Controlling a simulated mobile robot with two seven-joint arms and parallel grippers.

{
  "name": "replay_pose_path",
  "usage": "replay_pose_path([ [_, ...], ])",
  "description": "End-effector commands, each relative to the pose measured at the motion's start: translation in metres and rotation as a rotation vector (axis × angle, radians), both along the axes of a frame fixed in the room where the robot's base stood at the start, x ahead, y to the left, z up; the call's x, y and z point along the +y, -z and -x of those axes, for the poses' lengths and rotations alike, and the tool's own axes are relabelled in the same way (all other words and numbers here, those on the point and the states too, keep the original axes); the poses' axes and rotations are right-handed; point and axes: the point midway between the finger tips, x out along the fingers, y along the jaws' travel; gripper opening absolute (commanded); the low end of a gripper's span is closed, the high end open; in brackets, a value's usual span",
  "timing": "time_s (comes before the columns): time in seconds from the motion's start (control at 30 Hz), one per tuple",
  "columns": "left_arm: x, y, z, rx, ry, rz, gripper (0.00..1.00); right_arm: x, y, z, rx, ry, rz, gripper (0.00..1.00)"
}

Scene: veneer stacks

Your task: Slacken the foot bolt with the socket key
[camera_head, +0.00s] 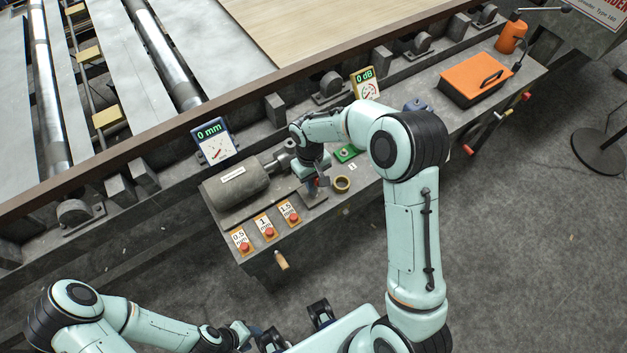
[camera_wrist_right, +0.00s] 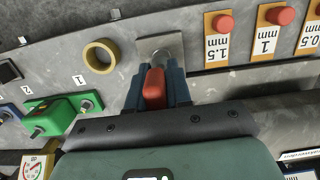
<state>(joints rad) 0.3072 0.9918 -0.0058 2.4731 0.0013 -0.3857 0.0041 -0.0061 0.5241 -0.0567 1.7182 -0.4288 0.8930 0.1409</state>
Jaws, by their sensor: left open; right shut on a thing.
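My right gripper (camera_head: 312,184) is shut on the red-handled socket key (camera_wrist_right: 154,88), low over the bench beside the grey motor (camera_head: 238,187). The key's red grip shows between the blue fingers (camera_wrist_right: 153,90) in the right wrist view. Just beyond it, a round silvery part (camera_wrist_right: 161,54) stands on a grey metal foot plate (camera_wrist_right: 146,46). I cannot tell whether this is the key's socket or the foot bolt, or whether they are engaged. My left gripper (camera_head: 252,333) is open, low at the bottom of the head view, away from the bench and partly hard to make out.
A brass ring (camera_head: 342,184) and a green block (camera_head: 346,153) lie right of the gripper. Red buttons (camera_head: 269,232) on labelled plates line the bench's front. Two gauges (camera_head: 213,142) stand behind. An orange case (camera_head: 478,79) sits at the bench's far right.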

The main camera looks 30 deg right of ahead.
Motion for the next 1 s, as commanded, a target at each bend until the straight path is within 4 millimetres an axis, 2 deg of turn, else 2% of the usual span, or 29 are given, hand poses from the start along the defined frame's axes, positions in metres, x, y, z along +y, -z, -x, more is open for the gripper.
replay_pose_path([
  [1.0, 0.0000, -0.0047, -0.0024, -0.002, 0.000, 0.000, 0.43, 0.0000, -0.0077, -0.0001, 0.000, 0.000, 0.000, 0.00],
])
